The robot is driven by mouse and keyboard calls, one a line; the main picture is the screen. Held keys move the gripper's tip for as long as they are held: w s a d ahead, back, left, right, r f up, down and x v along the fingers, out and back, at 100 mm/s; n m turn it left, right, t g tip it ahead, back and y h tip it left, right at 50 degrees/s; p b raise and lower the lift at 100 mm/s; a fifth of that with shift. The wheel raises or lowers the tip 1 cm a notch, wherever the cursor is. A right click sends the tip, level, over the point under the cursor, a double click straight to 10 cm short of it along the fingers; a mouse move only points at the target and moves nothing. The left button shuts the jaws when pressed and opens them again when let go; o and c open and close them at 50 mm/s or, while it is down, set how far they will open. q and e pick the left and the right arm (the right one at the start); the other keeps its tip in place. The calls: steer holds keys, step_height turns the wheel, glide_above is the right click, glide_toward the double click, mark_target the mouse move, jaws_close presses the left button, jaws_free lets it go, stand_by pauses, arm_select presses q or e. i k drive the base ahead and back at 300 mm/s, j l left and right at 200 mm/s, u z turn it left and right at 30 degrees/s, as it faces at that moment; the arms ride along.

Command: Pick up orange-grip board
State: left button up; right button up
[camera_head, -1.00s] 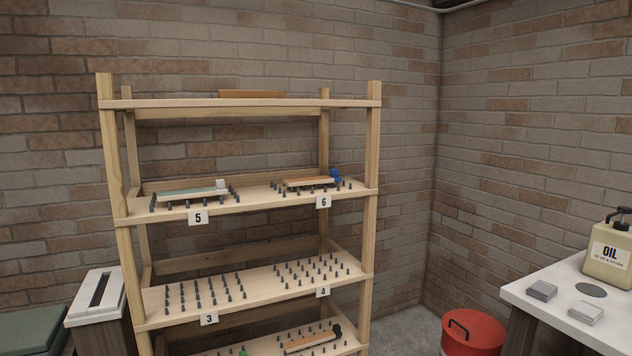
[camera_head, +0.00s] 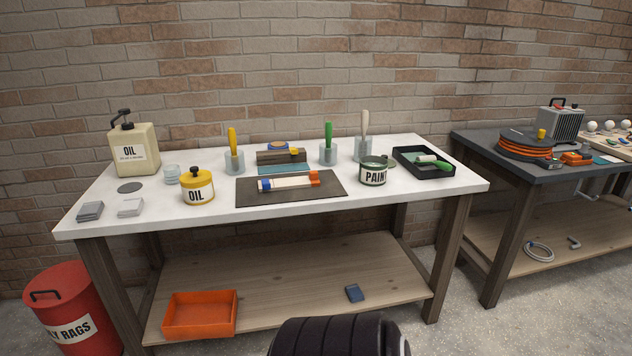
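A small pale board with orange grips (camera_head: 288,183) lies flat on a dark mat (camera_head: 325,188) on the white-topped workbench (camera_head: 400,201).
A black paint tray (camera_head: 424,163) sits at the right end. The front strip is clear.

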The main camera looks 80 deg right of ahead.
mark_target(312, 180)
steer(key=z, duration=2.45)
steer(key=i+u, duration=0.1)
steer(key=i, duration=0.95)
steer(key=i+l+u, duration=0.1)
steer(key=i, duration=0.95)
steer(key=l, duration=0.1)
